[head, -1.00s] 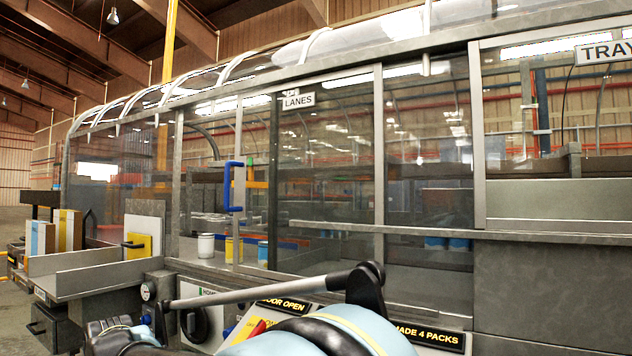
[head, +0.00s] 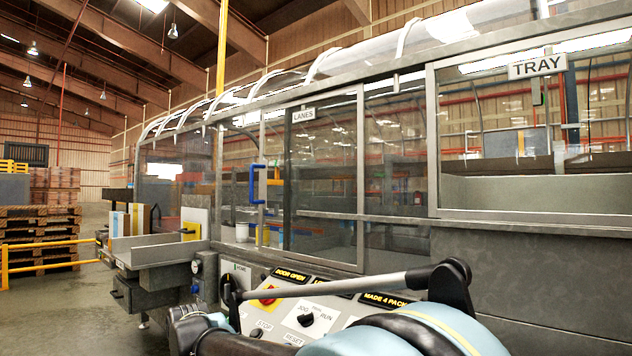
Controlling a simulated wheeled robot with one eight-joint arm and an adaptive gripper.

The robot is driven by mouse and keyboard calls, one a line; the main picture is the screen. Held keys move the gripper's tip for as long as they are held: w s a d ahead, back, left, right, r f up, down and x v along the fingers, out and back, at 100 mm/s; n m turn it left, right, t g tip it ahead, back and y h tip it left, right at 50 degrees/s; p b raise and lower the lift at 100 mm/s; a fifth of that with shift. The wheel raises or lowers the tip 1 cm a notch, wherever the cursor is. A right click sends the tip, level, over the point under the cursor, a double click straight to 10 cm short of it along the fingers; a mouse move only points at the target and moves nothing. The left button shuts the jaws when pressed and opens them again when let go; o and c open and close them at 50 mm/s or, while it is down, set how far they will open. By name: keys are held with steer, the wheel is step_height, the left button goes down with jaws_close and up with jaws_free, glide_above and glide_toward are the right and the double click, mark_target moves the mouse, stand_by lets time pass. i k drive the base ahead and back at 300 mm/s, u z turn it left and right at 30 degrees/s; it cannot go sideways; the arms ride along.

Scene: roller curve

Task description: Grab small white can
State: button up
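A small white can (head: 242,232) stands upright behind the clear panels of the machine, left of centre in the head view. A yellow can (head: 262,236) and a blue can, partly hidden, stand to its right. My arm crosses the lower part of the view, in front of the control panel and well short of the can. My gripper's fingertips are not in view.
A machine with clear sliding panels and a blue handle (head: 256,183) fills the middle and right. A sloped control panel (head: 300,318) is below it. Yellow railing (head: 45,256) and stacked pallets (head: 40,225) stand at left. The floor there is clear.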

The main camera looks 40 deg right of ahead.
mark_target(242, 228)
steer(key=u, duration=0.95)
steer(key=i, duration=1.35)
steer(key=z, duration=3)
